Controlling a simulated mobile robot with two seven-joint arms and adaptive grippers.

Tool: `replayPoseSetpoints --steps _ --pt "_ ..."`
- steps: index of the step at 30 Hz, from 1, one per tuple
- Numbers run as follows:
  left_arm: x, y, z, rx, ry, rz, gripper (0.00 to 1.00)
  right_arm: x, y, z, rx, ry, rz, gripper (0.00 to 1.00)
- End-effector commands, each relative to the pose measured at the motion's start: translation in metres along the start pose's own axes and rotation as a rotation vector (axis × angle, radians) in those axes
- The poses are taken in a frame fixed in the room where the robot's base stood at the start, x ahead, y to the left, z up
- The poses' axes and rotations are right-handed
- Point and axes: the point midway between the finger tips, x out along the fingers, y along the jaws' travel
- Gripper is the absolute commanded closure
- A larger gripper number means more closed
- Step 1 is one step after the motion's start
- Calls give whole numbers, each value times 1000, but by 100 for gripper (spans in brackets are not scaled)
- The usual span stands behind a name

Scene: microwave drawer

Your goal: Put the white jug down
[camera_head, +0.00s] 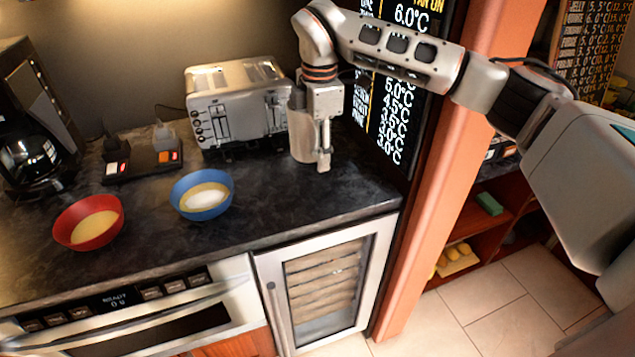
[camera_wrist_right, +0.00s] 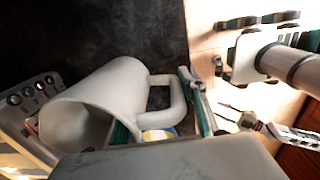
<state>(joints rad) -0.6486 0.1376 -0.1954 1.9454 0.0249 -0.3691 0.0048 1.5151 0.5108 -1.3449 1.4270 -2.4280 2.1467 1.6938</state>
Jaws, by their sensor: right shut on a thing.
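The white jug (camera_head: 301,132) is upright at the right part of the dark counter, beside the toaster. Its base is at or just above the counter top; I cannot tell if it touches. My right gripper (camera_head: 324,158) is in front of the jug, pointing down and shut on its handle. In the right wrist view the jug (camera_wrist_right: 95,100) lies sideways in the picture, its open mouth at lower left and its handle between the finger pads. The head view does not show my left gripper; a gripper-like part of mine (camera_wrist_right: 245,55) shows in the wrist view, its state unclear.
The toaster (camera_head: 238,105) stands close left of the jug. A blue bowl (camera_head: 203,199) and a red bowl (camera_head: 90,224) sit further left. An orange post (camera_head: 425,210) rises at the right. The counter (camera_head: 310,205) in front of the jug is clear.

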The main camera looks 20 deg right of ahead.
Motion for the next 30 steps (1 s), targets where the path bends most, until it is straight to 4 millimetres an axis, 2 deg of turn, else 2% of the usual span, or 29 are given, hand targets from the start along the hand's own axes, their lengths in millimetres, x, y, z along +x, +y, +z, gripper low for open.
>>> replayPoseSetpoints --steps 3,9,16,24,30 --pt "-2 -4 2 -1 -10 -7 60 26 -2 0 -1 2 -3 100" --pt "-3 -4 10 -4 -31 -9 60 55 -2 0 0 2 2 100" --pt "-4 -2 13 -12 -38 -9 60 68 -3 0 0 1 1 100" --pt "-7 -5 11 -16 -42 -15 60 99 -4 0 1 2 2 100" --pt "-6 -6 13 -18 -46 -18 60 100 -4 0 1 1 3 100"
